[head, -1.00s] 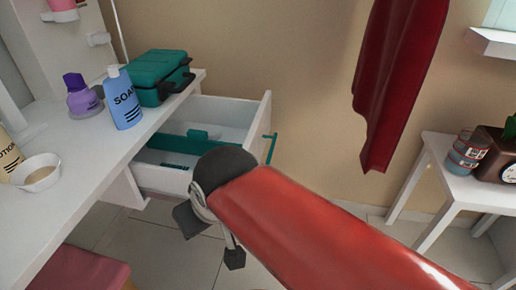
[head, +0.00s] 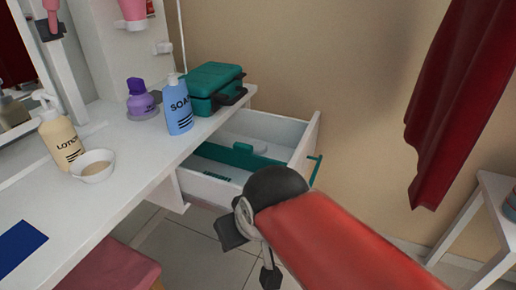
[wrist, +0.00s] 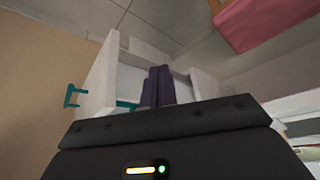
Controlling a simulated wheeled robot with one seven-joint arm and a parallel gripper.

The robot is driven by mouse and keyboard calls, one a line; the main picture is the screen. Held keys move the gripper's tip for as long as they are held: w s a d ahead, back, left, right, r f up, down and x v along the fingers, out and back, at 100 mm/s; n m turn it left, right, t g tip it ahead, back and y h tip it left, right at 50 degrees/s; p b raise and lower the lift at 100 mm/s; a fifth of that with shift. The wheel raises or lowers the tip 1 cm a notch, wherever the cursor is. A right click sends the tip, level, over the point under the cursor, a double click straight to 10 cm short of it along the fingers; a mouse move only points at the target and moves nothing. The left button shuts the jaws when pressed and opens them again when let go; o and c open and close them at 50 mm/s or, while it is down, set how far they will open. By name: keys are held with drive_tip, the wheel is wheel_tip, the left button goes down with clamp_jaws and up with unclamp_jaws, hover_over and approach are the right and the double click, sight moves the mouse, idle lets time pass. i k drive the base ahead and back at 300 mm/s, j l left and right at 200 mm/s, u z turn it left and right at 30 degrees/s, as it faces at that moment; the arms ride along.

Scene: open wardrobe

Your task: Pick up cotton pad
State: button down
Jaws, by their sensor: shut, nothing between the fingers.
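I cannot make out a cotton pad for certain in either view. A small white bowl (head: 93,175) with tan contents stands on the dressing table. In the wrist view my gripper (wrist: 157,80) has its two dark fingers together, with nothing between them. The white drawer (wrist: 98,85) is behind the fingers in that view. In the head view my arm reaches toward the drawer front, and the fingertips are not clear there.
The white tabletop (head: 45,210) holds a lotion bottle (head: 62,140), a blue soap bottle (head: 179,107), a purple bottle (head: 140,98), a teal case (head: 212,85) and a dark blue flat item (head: 15,245). A pink stool (head: 118,268) stands below. A red cloth (head: 462,110) hangs right.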

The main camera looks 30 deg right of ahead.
sight(260, 147)
drive_tip(key=j+z, duration=0.7)
drive_tip(key=k+j+z, duration=0.3)
drive_tip(key=j, duration=0.15)
drive_tip(key=j+z, duration=0.35)
drive_tip(key=i, duration=0.9)
